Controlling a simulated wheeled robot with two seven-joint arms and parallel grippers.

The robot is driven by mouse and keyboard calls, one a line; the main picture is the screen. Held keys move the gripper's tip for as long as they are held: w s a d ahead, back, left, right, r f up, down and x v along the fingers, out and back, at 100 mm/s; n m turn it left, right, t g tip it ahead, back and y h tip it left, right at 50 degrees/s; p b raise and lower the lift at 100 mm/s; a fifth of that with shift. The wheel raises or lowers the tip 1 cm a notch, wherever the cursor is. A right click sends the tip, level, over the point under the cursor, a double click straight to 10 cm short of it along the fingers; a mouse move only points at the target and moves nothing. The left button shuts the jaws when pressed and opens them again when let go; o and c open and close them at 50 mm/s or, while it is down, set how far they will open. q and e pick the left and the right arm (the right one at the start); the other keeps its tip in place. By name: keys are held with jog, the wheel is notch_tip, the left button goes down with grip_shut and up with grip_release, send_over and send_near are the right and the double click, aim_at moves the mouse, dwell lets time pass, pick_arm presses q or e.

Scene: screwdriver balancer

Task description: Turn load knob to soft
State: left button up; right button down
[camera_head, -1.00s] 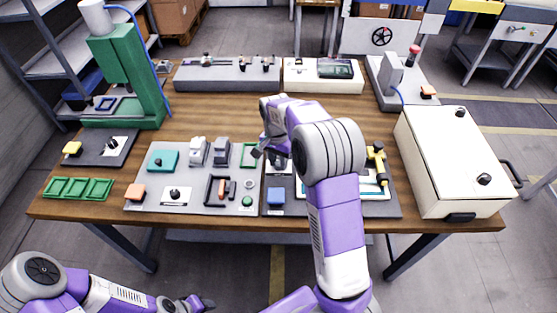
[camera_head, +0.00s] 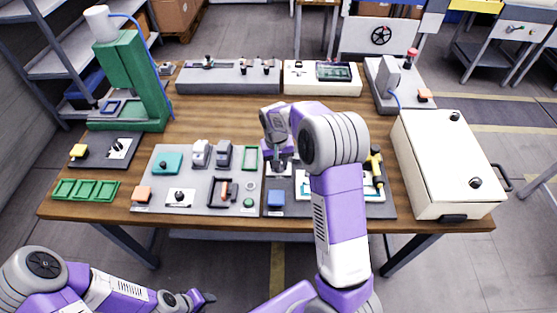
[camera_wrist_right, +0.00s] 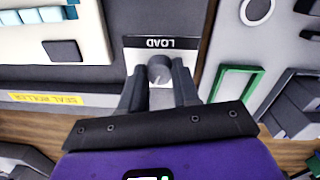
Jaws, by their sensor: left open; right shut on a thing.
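The load knob (camera_wrist_right: 160,69) is a round grey knob in front of a white plate marked LOAD (camera_wrist_right: 160,43) in the right wrist view. The lettering appears upside down there. My right gripper (camera_wrist_right: 159,82) is shut on the knob, with one dark finger on each side. In the head view my right gripper (camera_head: 279,168) is over the dark panel (camera_head: 305,207) at the table's front middle, and it hides the knob. No soft mark is readable. My left gripper (camera_head: 202,299) is open and empty, low in front of the table.

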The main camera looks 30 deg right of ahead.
jog(key=shift+n+p, duration=0.7)
jog(key=shift+n, duration=1.5)
jog(key=c, duration=0.8)
grip_release()
jog(key=r+p, duration=0.1)
jog(key=r, duration=0.6)
jog(key=shift+a+r+p, duration=0.2)
jog(key=shift+r+p, duration=0.1)
jog(key=shift+p, duration=0.1)
